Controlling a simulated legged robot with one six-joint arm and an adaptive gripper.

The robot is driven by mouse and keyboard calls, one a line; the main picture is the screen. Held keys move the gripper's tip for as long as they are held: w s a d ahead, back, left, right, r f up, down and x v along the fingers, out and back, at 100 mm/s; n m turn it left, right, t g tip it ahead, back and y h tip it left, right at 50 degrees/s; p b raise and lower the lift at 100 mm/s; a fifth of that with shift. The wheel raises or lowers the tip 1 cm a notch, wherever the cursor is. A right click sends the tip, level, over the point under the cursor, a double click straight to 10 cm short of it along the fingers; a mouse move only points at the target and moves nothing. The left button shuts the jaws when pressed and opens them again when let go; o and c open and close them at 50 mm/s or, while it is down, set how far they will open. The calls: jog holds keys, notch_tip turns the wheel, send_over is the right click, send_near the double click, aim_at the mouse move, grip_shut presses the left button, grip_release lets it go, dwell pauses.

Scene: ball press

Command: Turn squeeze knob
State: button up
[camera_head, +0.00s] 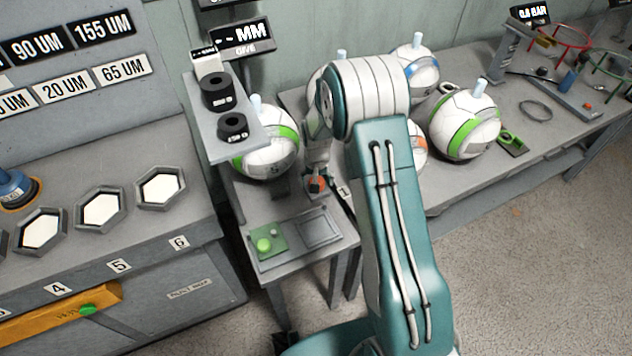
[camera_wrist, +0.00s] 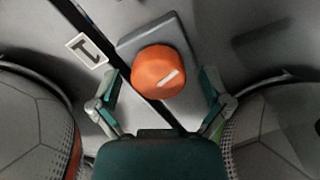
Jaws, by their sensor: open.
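The squeeze knob is a round orange knob (camera_wrist: 160,73) with a white pointer line on its top. It sits on a grey square base (camera_wrist: 183,42) in the wrist view. The pointer slants toward the upper right there. In the head view the orange knob (camera_head: 317,183) shows small below my wrist, partly covered. My gripper (camera_wrist: 162,98) is open, with one finger on each side of the knob's lower part in the wrist view. Whether the fingers touch the knob I cannot tell. My arm hides part of the bench in the head view.
Balls stand close by: a green-striped ball (camera_head: 266,147) on the left and another (camera_head: 464,124) on the right. A stand with black weights (camera_head: 218,92) rises at left. A small table (camera_head: 295,262) with a green button is in front. A label "1" (camera_wrist: 87,48) lies beside the knob.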

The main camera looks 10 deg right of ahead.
jog(key=shift+r, duration=0.15)
notch_tip(320, 180, up, 12)
jog(key=shift+f, duration=0.2)
dwell(0.5)
jog(key=s+r+n+t, duration=0.1)
jog(key=s+r, duration=0.5)
jog(key=r, duration=0.3)
jog(key=s+r+t, duration=0.2)
jog(key=s+r, duration=0.4)
jog(key=r, duration=0.2)
jog(key=s+r+n+t, duration=0.1)
jog(key=s+r, duration=0.1)
jog(key=s, duration=0.6)
jog(key=s+r+t, duration=0.1)
jog(key=s+r, duration=0.1)
jog(key=s, duration=0.7)
jog(key=shift+r+n+t, duration=0.25)
jog(key=shift+n+t, duration=0.05)
jog(key=shift+n, duration=0.1)
